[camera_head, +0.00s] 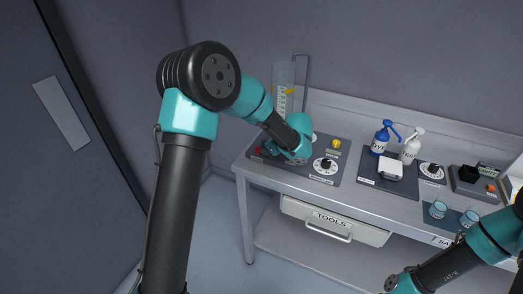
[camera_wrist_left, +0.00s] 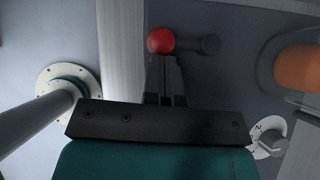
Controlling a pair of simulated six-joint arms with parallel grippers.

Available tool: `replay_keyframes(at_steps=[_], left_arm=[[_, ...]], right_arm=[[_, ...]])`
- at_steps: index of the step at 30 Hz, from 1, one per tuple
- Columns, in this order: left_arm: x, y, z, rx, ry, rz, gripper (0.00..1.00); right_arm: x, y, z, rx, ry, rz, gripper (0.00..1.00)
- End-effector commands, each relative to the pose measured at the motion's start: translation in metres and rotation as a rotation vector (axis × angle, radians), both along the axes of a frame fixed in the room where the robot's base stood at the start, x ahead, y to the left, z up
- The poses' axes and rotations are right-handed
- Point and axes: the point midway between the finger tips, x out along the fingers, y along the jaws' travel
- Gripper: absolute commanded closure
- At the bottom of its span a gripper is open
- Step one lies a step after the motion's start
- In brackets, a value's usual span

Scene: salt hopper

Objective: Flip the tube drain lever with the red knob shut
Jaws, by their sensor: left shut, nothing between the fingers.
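The red knob (camera_head: 258,151) shows at the left end of the bench panel in the head view, partly hidden beside my left wrist. In the left wrist view the red knob (camera_wrist_left: 161,41) sits on the left end of a short dark lever (camera_wrist_left: 208,45), which points sideways. My left gripper (camera_wrist_left: 166,62) is shut and empty, its narrow fingertips right at the knob's lower edge; I cannot tell whether they touch it. In the head view the left gripper (camera_head: 270,149) is low over the panel. My right gripper is not in view; only part of that arm shows.
A clear graduated tube (camera_head: 284,88) stands behind my left wrist. Blue (camera_head: 381,138) and white (camera_head: 411,146) pump bottles and glasses (camera_head: 438,209) stand farther right.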

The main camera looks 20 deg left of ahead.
Motion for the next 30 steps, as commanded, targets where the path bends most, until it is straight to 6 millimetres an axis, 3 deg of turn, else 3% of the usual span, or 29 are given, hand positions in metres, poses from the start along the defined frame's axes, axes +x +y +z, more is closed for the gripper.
replay_keyframes(at_steps=[8, 30], left_arm=[[-0.003, 0.008, -0.004, 0.004, 0.012, 0.018, 1.00], [0.008, -0.006, -0.005, 0.001, 0.011, 0.012, 1.00]], right_arm=[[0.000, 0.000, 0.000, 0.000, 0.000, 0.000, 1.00], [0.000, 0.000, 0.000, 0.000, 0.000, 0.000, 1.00]])
